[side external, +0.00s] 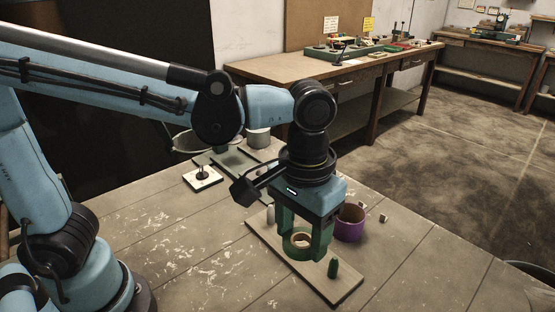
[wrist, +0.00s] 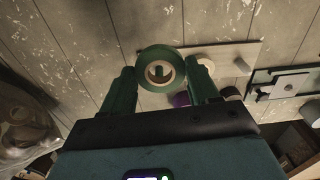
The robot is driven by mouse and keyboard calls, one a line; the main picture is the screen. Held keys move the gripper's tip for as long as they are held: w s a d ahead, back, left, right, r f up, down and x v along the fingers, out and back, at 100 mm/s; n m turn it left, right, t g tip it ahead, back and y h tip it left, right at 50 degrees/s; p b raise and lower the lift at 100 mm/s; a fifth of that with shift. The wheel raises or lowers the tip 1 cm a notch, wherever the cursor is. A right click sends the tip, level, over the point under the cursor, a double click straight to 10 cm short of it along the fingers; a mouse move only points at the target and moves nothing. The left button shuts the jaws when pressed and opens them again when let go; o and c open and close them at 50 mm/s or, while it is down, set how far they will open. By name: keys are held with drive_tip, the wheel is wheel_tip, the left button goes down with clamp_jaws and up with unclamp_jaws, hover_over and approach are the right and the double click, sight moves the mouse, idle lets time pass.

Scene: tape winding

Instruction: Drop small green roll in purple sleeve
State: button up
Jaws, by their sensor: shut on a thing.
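The green roll (side external: 297,253) is a ring of green tape with a pale core. My gripper (side external: 302,244) is shut on it, one finger on each side, and it hangs over the wooden board. In the wrist view the roll (wrist: 161,51) sits between the fingertips of my gripper (wrist: 161,75), its hole facing the camera. The purple sleeve (side external: 349,231) stands upright with its open top up, just right of and behind my gripper. In the wrist view only a bit of the purple sleeve (wrist: 181,100) shows below the roll.
The wooden board (side external: 345,287) carries a short green peg (side external: 333,267) near its front end and a grey peg (side external: 270,214) at its far end. Small pale blocks (side external: 384,218) lie beyond the sleeve. A white plate with a black knob (side external: 203,178) lies farther left. The front-left tabletop is clear.

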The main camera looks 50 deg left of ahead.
drive_tip(key=shift+w, duration=0.1)
drive_tip(key=shift+w+a+f, duration=0.8)
drive_tip(key=shift+w+f, duration=0.6)
drive_tip(key=shift+w, duration=2)
drive_tip(key=shift+w+a+f, duration=0.75)
drive_tip(key=shift+w+f, duration=0.7)
drive_tip(key=shift+w, duration=1.95)
drive_tip(key=shift+w+a+f, duration=0.8)
drive_tip(key=shift+w+f, duration=0.6)
drive_tip(key=shift+w, duration=2)
drive_tip(key=shift+f, duration=0.1)
drive_tip(key=o, duration=1.3)
